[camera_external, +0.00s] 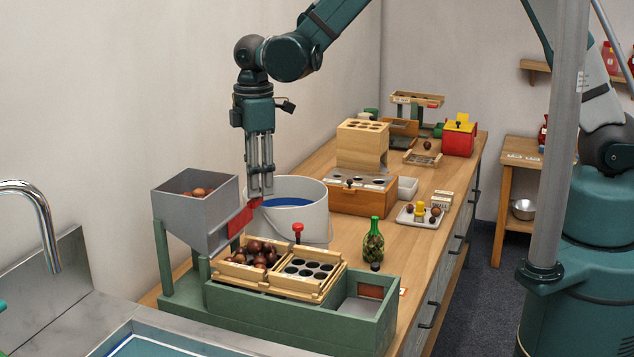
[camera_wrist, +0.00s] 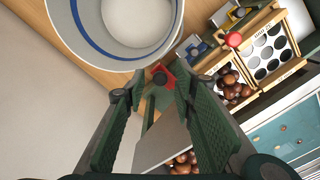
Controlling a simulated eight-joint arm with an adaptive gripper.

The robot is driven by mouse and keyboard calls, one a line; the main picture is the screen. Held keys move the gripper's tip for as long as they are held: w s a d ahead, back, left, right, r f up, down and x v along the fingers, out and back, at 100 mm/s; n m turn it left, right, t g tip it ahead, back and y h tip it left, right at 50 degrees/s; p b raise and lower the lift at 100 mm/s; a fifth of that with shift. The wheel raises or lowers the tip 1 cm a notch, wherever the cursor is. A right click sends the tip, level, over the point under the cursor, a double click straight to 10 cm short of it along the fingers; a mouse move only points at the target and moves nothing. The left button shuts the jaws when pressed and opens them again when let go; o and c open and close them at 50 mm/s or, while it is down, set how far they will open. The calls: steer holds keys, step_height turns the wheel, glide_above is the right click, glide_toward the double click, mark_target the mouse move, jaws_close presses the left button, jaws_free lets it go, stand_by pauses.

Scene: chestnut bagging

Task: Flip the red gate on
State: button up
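The red gate (camera_external: 240,219) is a slanted red plate at the outlet of the grey hopper (camera_external: 190,219), at left in the external view. In the wrist view the red gate (camera_wrist: 168,78) shows at the far end between my green fingers, with a dark round knob near it. My gripper (camera_external: 260,193) points down, its tips close to the gate's upper end. Its fingers (camera_wrist: 156,92) stand apart with a gap between them. I cannot tell whether they touch the gate. Chestnuts (camera_external: 198,192) lie in the hopper.
A white bucket (camera_external: 316,222) with a blue band stands right behind the gate. In front is a green box (camera_external: 270,321) carrying wooden trays, one with chestnuts (camera_external: 258,252), and a red-topped knob (camera_external: 298,228). A green bottle (camera_external: 373,242) stands to the right.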

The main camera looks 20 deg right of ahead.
jaws_close()
steer(key=shift+w+d+f+b, duration=0.15)
steer(key=shift+w+d+b, duration=0.2)
steer(key=shift+d+b, duration=0.1)
steer(key=shift+w+d, duration=0.2)
jaws_free()
steer(key=shift+w+d, duration=0.1)
steer(key=shift+r, duration=0.2)
step_height(320, 180, up, 12)
stand_by(0.7)
